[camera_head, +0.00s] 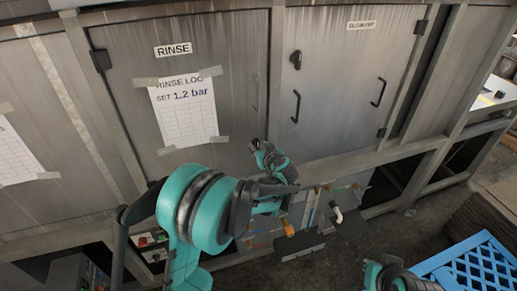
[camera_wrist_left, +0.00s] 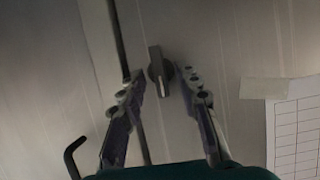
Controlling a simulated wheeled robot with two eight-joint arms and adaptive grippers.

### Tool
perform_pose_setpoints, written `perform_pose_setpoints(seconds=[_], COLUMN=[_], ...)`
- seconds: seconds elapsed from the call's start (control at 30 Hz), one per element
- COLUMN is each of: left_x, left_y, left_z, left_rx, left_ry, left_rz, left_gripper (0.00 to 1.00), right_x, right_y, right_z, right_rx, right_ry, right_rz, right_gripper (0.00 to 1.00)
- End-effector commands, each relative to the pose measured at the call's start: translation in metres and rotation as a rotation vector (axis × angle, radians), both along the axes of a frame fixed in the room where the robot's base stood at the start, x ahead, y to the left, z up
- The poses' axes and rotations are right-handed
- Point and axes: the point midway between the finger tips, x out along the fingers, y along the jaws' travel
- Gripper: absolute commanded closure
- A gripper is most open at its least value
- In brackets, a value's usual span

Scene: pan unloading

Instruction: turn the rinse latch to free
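The RINSE door (camera_head: 130,110) is a grey metal panel with a taped log sheet. In the left wrist view, a dark knob-like latch (camera_wrist_left: 159,72) shows near the door's seam, its grip bar roughly upright in that picture. My left gripper (camera_head: 262,148) is at the lower right of the RINSE door and hides this latch in the head view. In the left wrist view my left gripper (camera_wrist_left: 162,78) is open, its fingertips on either side of the latch with visible gaps. Part of my right arm, perhaps its gripper (camera_head: 388,276), shows at the bottom; its fingers are not clear.
The log sheet (camera_head: 185,112) hangs left of my left gripper. The neighbouring CLEANOUT door has another dark knob (camera_head: 296,60) and black handles (camera_head: 381,92). A blue crate (camera_head: 475,265) stands at lower right. Pipes and small parts (camera_head: 337,212) are below the doors.

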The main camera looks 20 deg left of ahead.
Motion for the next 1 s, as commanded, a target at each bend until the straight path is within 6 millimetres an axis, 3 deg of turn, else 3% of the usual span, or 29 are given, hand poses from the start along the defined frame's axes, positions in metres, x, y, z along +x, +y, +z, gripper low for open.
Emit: perform_pose_setpoints(seconds=[0.3,0.33,0.43,0.47,1.0], left_x=[0.0039,0.0039,0.0038,0.0038,0.0047], left_y=[0.003,0.003,0.0029,0.0029,0.0019], left_z=[-0.0014,-0.0014,-0.0015,-0.0015,-0.0019], left_rx=[0.0,0.0,0.0,0.0,0.048], left_ry=[0.0,0.0,0.0,0.0,0.032], left_rz=[0.0,0.0,0.0,0.0,-0.001], left_gripper=[0.67,0.7,0.96,1.0,1.0], right_x=[0.0,0.0,0.0,0.0,0.0], right_y=[0.0,0.0,0.0,0.0,0.0], right_z=[-0.0009,-0.0009,-0.0009,-0.0009,-0.0019], right_rx=[0.0,0.0,0.0,0.0,0.0], right_ry=[0.0,0.0,0.0,0.0,0.0], right_rz=[0.0,0.0,0.0,0.0,0.0], right_gripper=[1.0,1.0,1.0,1.0,1.0])
